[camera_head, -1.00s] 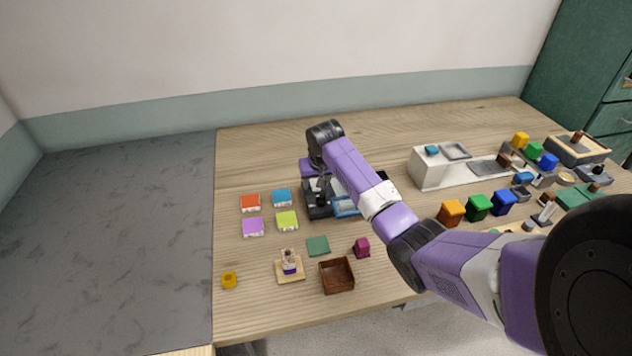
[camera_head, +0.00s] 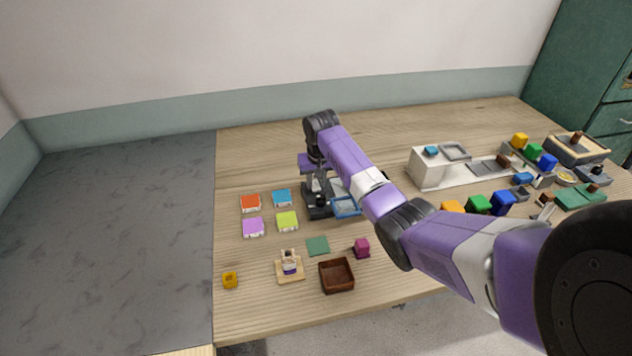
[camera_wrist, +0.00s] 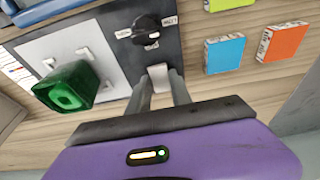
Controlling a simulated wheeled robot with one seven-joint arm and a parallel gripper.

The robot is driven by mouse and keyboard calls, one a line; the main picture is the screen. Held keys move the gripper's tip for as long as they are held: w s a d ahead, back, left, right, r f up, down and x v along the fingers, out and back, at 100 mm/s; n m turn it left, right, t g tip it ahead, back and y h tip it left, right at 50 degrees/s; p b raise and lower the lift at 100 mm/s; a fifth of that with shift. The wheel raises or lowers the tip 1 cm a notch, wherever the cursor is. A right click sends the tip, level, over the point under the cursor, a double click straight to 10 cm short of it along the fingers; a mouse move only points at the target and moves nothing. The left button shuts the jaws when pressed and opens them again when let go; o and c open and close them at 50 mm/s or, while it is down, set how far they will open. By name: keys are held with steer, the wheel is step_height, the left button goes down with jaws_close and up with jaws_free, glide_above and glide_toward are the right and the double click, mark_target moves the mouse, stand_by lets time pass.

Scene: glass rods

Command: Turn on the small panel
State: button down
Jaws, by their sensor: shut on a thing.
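The small panel is a dark plate (camera_wrist: 185,52) with a round black knob (camera_wrist: 146,30) and small white labels in the wrist view. Its dark base also shows in the head view (camera_head: 318,211), partly hidden by my arm. A small pale grey tab (camera_wrist: 158,73) stands at the panel's edge, just below the knob in the wrist view. My gripper (camera_wrist: 161,84) is closed around this tab, with a finger on either side.
Blue (camera_wrist: 224,54) and orange (camera_wrist: 283,42) pads lie to the right. A brown box (camera_head: 337,288) and magenta block (camera_head: 362,247) are nearer the front. Bare wood lies behind the arm.

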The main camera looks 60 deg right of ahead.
mark_target(316, 186)
steer(key=shift+w+d+f+g+y+b, duration=0.15)
steer(key=shift+d+g+y+b, duration=0.15)
steer(key=shift+g+y+b, duration=0.3)
steer(key=shift+r, duration=0.2)
steer(key=c, duration=1.2)
jaws_free()
steer(key=shift+o, duration=0.2)
step_height(316, 186, up, 8)
steer(key=b, duration=0.1)
steer(key=shift+a, duration=0.2)
